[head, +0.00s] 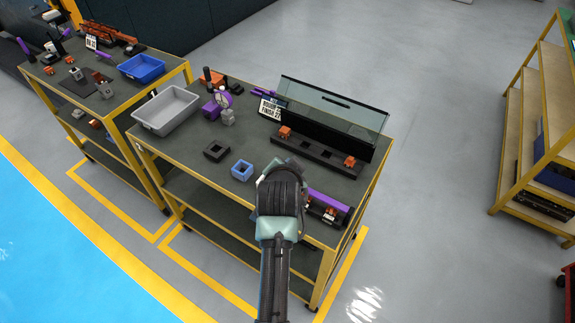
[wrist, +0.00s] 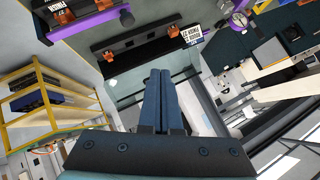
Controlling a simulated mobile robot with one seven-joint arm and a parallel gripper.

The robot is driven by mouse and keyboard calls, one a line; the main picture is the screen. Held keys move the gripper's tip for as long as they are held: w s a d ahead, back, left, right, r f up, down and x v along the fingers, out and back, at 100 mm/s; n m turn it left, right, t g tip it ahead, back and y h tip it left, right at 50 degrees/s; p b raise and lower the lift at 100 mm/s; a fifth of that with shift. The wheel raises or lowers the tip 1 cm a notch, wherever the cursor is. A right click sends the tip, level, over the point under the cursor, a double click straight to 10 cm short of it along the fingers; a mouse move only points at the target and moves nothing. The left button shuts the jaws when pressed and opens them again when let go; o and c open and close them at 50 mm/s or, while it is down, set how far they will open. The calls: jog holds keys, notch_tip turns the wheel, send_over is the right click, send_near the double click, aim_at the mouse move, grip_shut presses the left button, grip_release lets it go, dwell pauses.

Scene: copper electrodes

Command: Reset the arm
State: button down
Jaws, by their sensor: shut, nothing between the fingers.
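My arm reaches up from the bottom of the head view, and its wrist (head: 280,187) is over the front edge of the middle workbench (head: 190,150). My gripper's fingers (wrist: 163,75) are together in the wrist view, shut with nothing between them. In the head view the wrist hides the fingers. Orange copper electrode blocks (head: 285,132) and (head: 350,161) sit at the two ends of a black rail (head: 318,150) behind the wrist. A purple bar with orange blocks (head: 328,202) lies right of the wrist, close to it in the picture.
A clear shield (head: 335,105) stands behind the rail. A second bench with a blue bin (head: 142,69) stands left. Open floor (head: 430,200) lies right.

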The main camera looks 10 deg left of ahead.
jog(key=shift+s+a+r, duration=0.1)
jog(key=shift+s+r, duration=0.15)
jog(key=shift+s, duration=0.05)
jog(key=shift+r, duration=0.1)
jog(key=d+r+n+t+b, duration=0.1)
jog(key=d+r+t, duration=0.15)
jog(key=r, duration=0.75)
jog(key=d+r+n+t+b, duration=0.1)
jog(key=d+r+t, duration=0.15)
jog(key=r, duration=0.75)
jog(key=d+r+n+t+b, duration=0.1)
jog(key=r+t, duration=0.3)
jog(key=r, duration=0.6)
jog(key=s+d+r+n+t, duration=0.1)
jog(key=s+r+t, duration=0.3)
jog(key=s+r, duration=0.5)
jog(key=s+d+r+n+t+h+b, duration=0.1)
jog(key=s+d+r+t, duration=0.3)
jog(key=s+r, duration=0.5)
notch_tip(320, 180, up, 4)
jog(key=shift+s+f+n, duration=0.1)
jog(key=shift+s+n, duration=0.3)
jog(key=shift+n, duration=0.2)
jog(key=shift+d, duration=0.1)
